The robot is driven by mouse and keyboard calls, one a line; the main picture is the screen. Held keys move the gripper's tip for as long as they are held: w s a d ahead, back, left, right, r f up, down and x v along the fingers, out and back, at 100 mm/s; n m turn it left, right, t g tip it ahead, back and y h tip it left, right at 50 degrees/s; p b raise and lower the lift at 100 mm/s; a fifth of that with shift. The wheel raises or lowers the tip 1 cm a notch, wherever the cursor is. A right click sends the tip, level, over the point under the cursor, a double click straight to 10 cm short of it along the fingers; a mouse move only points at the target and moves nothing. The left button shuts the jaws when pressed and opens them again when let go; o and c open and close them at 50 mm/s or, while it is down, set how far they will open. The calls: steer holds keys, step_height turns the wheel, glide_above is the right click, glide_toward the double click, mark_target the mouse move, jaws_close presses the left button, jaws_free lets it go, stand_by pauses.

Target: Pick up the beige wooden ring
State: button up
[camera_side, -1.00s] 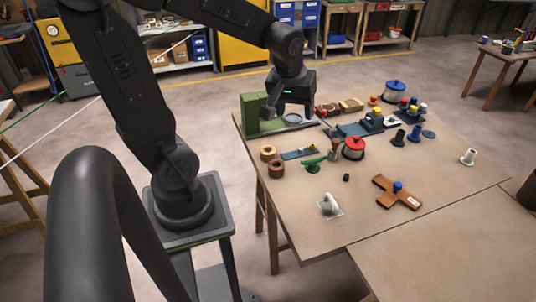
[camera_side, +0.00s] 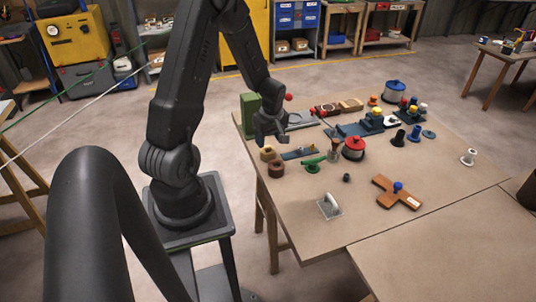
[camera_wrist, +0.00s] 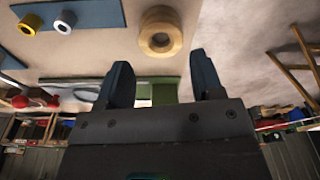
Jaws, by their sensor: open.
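The beige wooden ring (camera_side: 265,157) lies flat near the left edge of the table in the side view. In the wrist view the beige ring (camera_wrist: 160,16) shows whole at the top centre, beyond the gap between the fingertips. My gripper (camera_side: 273,139) hangs above and just behind the ring in the side view. In the wrist view my gripper (camera_wrist: 164,74) is open and empty, its two dark fingers apart and clear of the ring.
A darker brown ring (camera_side: 277,171) lies close in front of the beige one. A blue strip with small rings (camera_side: 299,153) lies to the right. A green block (camera_side: 250,118) stands behind. The table's left edge is close; its front middle is mostly clear.

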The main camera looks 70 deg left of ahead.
mark_target(268, 152)
steer(key=shift+s+a+f, duration=0.1)
steer(key=shift+a+f, duration=0.05)
steer(key=shift+f, duration=1.45)
steer(key=shift+s+a+f, duration=0.1)
steer(key=shift+f, duration=1.45)
steer(key=c, duration=0.6)
